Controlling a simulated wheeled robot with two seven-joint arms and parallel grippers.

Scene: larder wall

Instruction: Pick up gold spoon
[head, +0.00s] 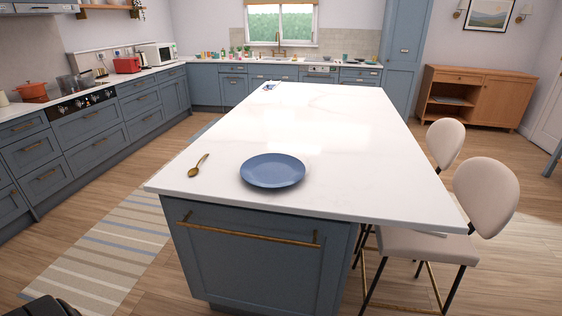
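A gold spoon (198,166) lies on the white island countertop (330,130), near its front left corner. Its bowl end points toward the near side and its handle points away to the upper right. A blue plate (272,170) lies flat to the right of the spoon, apart from it. Neither of my grippers shows in the head view. A dark part, possibly mine, shows at the bottom left corner.
Two beige chairs (486,196) stand along the island's right side. A gold rail handle (246,236) sticks out from the island's front. A striped rug (105,245) covers the floor on the left. Counters with an orange pot (33,92) run along the left wall.

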